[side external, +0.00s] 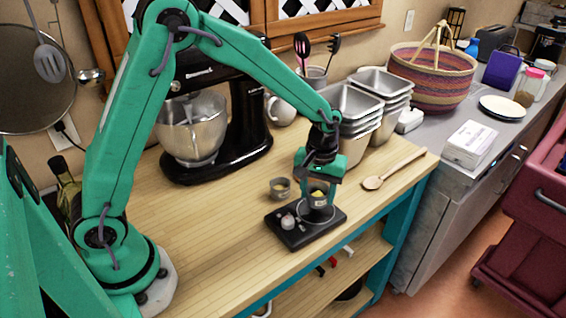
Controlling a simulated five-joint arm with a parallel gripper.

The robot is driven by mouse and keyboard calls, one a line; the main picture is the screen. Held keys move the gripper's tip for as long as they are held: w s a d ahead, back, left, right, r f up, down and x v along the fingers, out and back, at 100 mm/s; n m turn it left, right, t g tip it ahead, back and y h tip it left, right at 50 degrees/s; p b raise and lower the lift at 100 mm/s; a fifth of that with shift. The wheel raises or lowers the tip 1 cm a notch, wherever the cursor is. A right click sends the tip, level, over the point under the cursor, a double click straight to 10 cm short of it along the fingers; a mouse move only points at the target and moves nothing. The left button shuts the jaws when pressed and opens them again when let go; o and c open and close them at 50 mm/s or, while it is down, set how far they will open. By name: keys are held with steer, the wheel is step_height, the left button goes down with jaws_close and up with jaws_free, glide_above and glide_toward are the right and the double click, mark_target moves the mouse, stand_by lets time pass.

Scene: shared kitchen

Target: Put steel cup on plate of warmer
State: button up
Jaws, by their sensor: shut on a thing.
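The warmer (295,236) is a flat black unit near the front edge of the wooden table. Its round plate (329,216) is at its right, and a small pale knob (288,222) is at its left. My gripper (319,187) points down over the plate and is shut on the steel cup (318,202), a small grey cup with something yellow at its top. The cup is upright over the plate. I cannot tell whether its bottom touches it. My gripper hides part of the cup.
A second small cup (280,188) stands just behind the warmer. A wooden spoon (395,170) lies to the right. Stacked steel pans (357,105) and a black stand mixer (245,115) stand behind. The table's left front is clear.

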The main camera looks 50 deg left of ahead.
mark_target(317, 200)
steer(key=shift+f, duration=1.35)
steer(key=shift+f, duration=0.1)
steer(key=o, duration=1)
step_height(317, 200, up, 12)
steer(key=shift+r, duration=0.15)
